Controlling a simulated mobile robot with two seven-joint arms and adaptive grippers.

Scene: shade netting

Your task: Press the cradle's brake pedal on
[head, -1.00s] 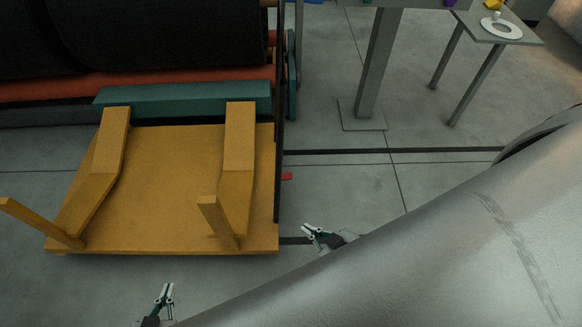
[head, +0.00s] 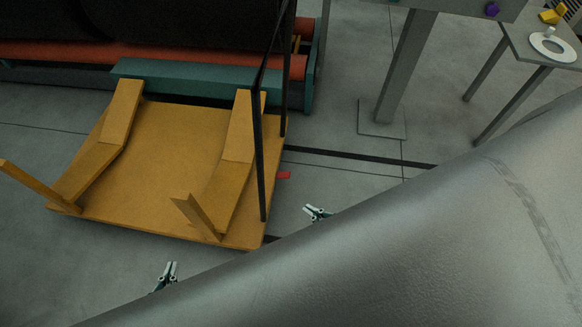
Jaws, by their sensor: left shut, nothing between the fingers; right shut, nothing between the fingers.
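The yellow cradle (head: 165,190) stands on the floor at the left, with two angled yellow supports on its deck. A small red piece, which looks like the brake pedal (head: 284,175), sticks out past the cradle's right edge near the floor. My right gripper (head: 311,211) is shut and empty, below and to the right of the pedal in the picture, apart from it. My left gripper (head: 169,269) is shut and empty, in front of the cradle's near edge. My large grey arm link hides the lower right and most of both arms.
A black upright frame (head: 260,150) rises along the cradle's right side. Behind stands a machine with a dark roll (head: 180,20), an orange-red bar (head: 60,52) and a teal beam (head: 190,88). A grey post (head: 405,65) and a side table (head: 545,45) stand right. Floor between is clear.

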